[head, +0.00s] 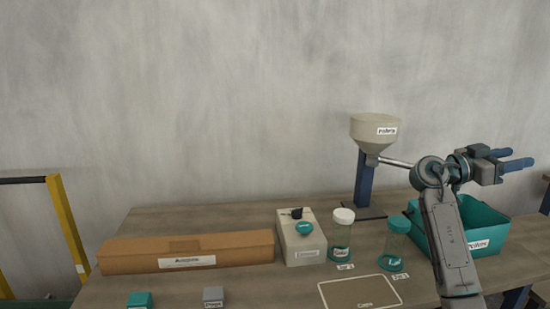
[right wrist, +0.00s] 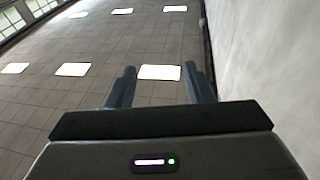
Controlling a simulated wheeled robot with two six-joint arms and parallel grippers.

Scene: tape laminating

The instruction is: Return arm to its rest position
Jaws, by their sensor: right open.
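My right gripper (head: 516,159) is raised above the right end of the table in the head view, above the teal bin, with its blue fingers pointing right. In the right wrist view its two fingers (right wrist: 160,87) stand apart with nothing between them, and only tiled floor and a wall show beyond. My right arm comes up from the lower right of the head view. My left gripper is in neither view.
The wooden table (head: 160,220) holds a long brown box (head: 130,255), a white box (head: 300,240), a white-lidded jar (head: 342,235), a teal-lidded jar (head: 396,240) and a teal bin (head: 485,215). A hopper (head: 374,130) stands on a blue post behind. The air above the table's left side is clear.

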